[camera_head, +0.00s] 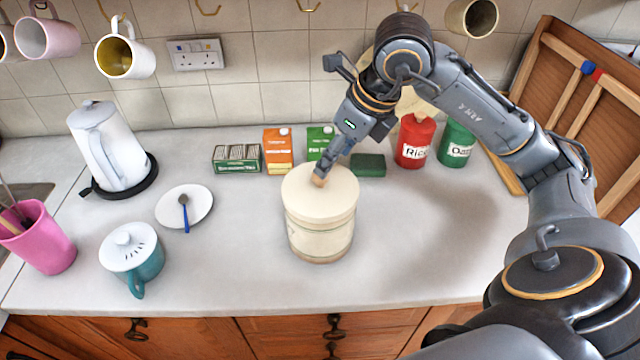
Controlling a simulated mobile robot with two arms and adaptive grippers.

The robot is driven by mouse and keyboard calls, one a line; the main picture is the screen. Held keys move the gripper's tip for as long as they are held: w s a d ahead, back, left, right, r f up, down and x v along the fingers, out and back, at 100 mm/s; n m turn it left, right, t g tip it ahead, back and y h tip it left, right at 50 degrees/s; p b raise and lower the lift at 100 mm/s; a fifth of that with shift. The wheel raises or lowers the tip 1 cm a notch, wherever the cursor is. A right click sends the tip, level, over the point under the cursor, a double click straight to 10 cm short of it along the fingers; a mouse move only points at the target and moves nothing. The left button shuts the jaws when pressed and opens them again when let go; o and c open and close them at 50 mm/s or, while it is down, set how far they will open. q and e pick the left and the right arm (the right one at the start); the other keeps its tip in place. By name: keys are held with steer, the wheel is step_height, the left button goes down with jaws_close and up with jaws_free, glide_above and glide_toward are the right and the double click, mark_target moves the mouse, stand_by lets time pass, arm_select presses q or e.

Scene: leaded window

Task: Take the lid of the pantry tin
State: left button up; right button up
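The cream pantry tin (320,240) stands upright on the worktop near the middle. Its round cream lid (298,196) is on top, with a small light-brown knob (320,181). My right gripper (322,175) reaches down from above, with its fingertips at the knob. The fingers overlap from this angle and partly hide the knob, so I cannot tell whether they are closed on it. The lid looks level on the tin, with no clear gap. My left gripper is not in view.
Cartons (278,151), a red tin (415,141) and a green tin (456,145) stand behind. A kettle (100,150), saucer with spoon (172,208), teal lidded pot (146,265) and pink holder (45,242) stand left. Mugs hang above. The worktop right of the tin is clear.

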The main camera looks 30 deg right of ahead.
mark_target(320, 183)
steer(key=shift+w+a+f, duration=0.1)
steer(key=shift+w+f, duration=0.1)
steer(key=shift+f, duration=0.4)
steer(key=shift+w+a+f+p, duration=0.1)
steer(key=shift+a+f+p, duration=0.05)
steer(key=shift+f+p, duration=0.15)
steer(key=x, duration=0.1)
steer(key=p+x, duration=0.1)
steer(key=x, duration=0.1)
steer(key=shift+w+a+f+p, duration=0.15)
steer(key=shift+a+f+p, duration=0.05)
steer(key=shift+a+p, duration=0.1)
steer(key=shift+w+f, duration=0.2)
steer(key=shift+f, duration=0.25)
steer(key=shift+s, duration=0.1)
jaws_close()
